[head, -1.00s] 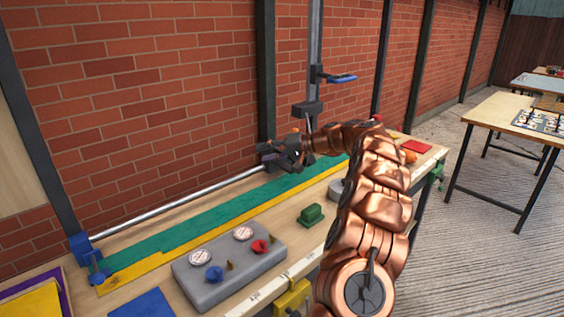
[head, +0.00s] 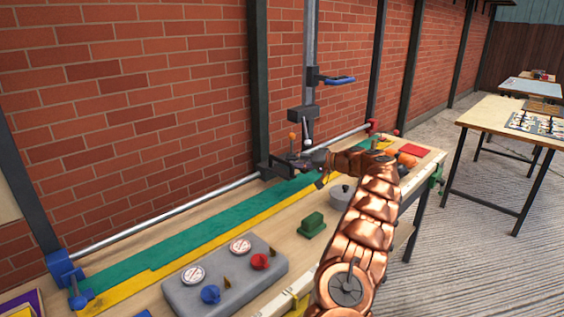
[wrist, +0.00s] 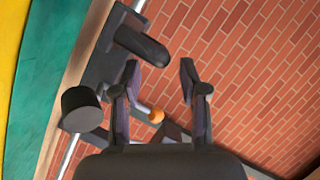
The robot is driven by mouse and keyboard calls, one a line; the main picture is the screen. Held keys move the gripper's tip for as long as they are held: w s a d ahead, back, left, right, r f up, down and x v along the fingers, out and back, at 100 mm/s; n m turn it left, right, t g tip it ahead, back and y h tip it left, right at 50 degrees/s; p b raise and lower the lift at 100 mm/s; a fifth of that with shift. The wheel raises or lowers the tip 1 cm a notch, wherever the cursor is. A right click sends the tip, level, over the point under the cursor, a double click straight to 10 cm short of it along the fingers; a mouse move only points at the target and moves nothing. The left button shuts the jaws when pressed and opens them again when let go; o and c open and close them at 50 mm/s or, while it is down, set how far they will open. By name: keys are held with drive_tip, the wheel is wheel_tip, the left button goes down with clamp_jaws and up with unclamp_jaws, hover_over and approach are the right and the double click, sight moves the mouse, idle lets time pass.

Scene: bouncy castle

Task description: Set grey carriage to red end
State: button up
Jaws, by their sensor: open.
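The silver rail (head: 170,215) runs along the back of the bench by the brick wall. Its blue end (head: 62,268) is at the left and its red end (head: 372,126) at the right. The dark grey carriage (head: 268,168) sits on the rail between them, nearer the red end. An orange-knobbed lever (head: 292,138) stands by the carriage. My gripper (head: 312,160) is just right of the carriage, partly merging with it in view. In the wrist view, my gripper (wrist: 158,88) is open, with the orange knob (wrist: 156,115) seen between its fingers; contact cannot be told.
A dark post (head: 309,70) with a blue-handled clamp (head: 338,80) rises behind the carriage. A grey gauge box (head: 225,280), a green block (head: 312,222) and a grey lidded pot (head: 340,193) stand on the bench in front. Green and yellow strips (head: 190,232) lie along the rail.

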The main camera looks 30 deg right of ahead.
sight(282, 162)
drive_tip(key=x, duration=0.5)
drive_tip(key=shift+w+a+p, duration=0.25)
drive_tip(key=shift+w+p, duration=0.05)
drive_tip(key=shift+p, duration=0.1)
drive_tip(key=shift+d, duration=0.1)
clamp_jaws()
drive_tip(key=shift+f, duration=0.1)
